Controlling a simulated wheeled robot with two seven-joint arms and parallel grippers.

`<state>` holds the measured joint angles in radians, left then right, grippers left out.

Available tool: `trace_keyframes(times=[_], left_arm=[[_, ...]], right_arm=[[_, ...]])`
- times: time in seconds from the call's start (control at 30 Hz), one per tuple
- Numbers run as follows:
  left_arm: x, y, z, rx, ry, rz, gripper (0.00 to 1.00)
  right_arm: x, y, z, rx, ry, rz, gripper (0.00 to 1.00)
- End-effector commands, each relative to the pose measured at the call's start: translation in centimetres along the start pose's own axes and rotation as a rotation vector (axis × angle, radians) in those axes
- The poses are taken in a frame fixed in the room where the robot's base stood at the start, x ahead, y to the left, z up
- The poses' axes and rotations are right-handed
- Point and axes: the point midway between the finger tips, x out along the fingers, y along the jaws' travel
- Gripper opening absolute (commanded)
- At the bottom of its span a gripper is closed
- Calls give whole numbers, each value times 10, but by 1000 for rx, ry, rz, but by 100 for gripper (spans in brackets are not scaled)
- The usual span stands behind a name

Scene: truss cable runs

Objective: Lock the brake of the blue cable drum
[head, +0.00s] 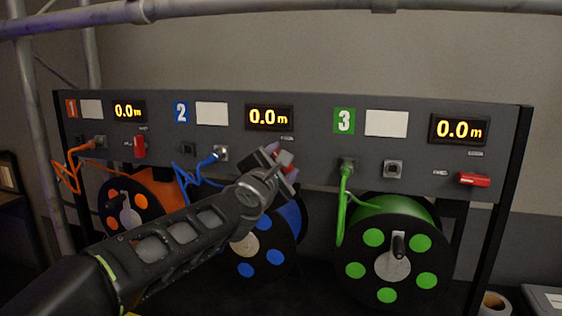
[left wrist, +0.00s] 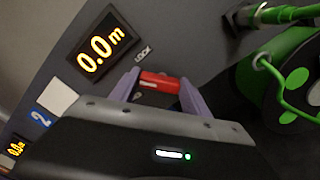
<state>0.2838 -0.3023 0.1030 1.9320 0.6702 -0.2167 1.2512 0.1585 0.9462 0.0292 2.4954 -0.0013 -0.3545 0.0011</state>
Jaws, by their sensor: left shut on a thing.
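The blue cable drum (head: 290,216) hangs below the panel section marked 2, partly hidden behind my left arm. Its red brake lever (head: 283,157) sits under the 0.0 m display, mostly covered by my left gripper (head: 280,168). In the left wrist view the red lever (left wrist: 159,82) lies between the two pale purple fingers of my left gripper (left wrist: 156,90), which is shut on it. A LOCK label (left wrist: 142,53) is beside it. I cannot tell the lever's exact angle against the panel. My right gripper is not in view.
The orange drum (head: 155,190) is at left, with an upright red lever (head: 140,147). The green drum (head: 395,215) is at right, with a sideways red lever (head: 473,180). Blue (head: 185,175) and green (head: 343,200) cables hang from the panel. A truss tube (head: 260,8) crosses above.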

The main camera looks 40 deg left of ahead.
Motion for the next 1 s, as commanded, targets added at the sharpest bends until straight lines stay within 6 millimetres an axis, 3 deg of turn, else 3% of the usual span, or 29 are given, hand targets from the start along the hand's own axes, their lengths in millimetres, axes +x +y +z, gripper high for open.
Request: trace_keyframes(times=[0.6, 1.0], left_arm=[[0, -3, 2, 537, 0, -2, 14], [0, -4, 2, 669, 0, -2, 14]], right_arm=[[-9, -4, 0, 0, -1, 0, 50], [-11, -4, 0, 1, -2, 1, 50]])
